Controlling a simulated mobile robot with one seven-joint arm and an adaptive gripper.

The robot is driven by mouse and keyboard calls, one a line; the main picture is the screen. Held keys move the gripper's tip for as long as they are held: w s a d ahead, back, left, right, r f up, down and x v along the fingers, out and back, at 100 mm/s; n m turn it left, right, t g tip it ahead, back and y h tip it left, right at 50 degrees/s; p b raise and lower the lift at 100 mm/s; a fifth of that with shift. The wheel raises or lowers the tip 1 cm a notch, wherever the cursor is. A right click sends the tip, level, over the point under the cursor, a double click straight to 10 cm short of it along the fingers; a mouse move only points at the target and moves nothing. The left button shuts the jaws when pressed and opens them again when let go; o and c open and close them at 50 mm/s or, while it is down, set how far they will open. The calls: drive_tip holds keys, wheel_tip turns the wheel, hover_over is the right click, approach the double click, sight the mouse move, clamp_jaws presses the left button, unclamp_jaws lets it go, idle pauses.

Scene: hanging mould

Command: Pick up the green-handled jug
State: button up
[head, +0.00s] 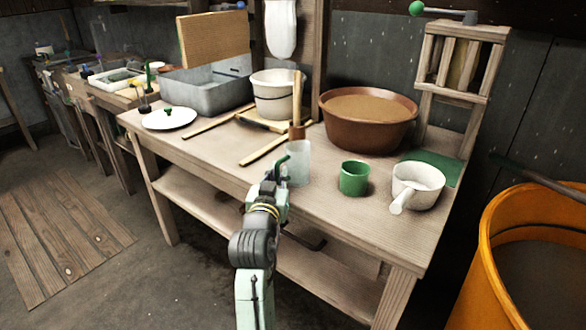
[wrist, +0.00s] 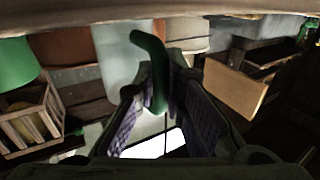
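The green-handled jug (head: 299,166) is a pale, translucent vessel near the front edge of the wooden bench. It looks upright on the bench top. Its curved green handle sticks out to the left, towards my gripper (head: 279,172). In the wrist view the picture is upside down; the handle (wrist: 149,52) runs between the two fingertips of my gripper (wrist: 160,82), and the pale jug body (wrist: 112,52) lies just beyond. The fingertips lie close against both sides of the handle and appear shut on it. The jug's lower part is partly hidden in the wrist view.
A green cup (head: 354,178) and a white pan (head: 418,184) stand right of the jug. A brown basin (head: 367,133), wooden sticks (head: 264,149) and a white pot (head: 274,106) are behind. An orange barrel (head: 490,265) stands at the right.

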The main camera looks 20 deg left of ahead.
sight(277, 163)
clamp_jaws()
drive_tip(key=shift+r, duration=0.1)
idle(0.4)
drive_tip(key=shift+r+b, duration=0.3)
drive_tip(key=shift+r, duration=1.35)
drive_tip(key=s+a+r+b, duration=0.1)
drive_tip(key=s+a+b, duration=0.2)
drive_tip(key=s, duration=1.2)
drive_tip(key=shift+s+a+r, duration=0.2)
drive_tip(key=shift+a+r, duration=0.05)
drive_tip(key=shift+a, duration=0.25)
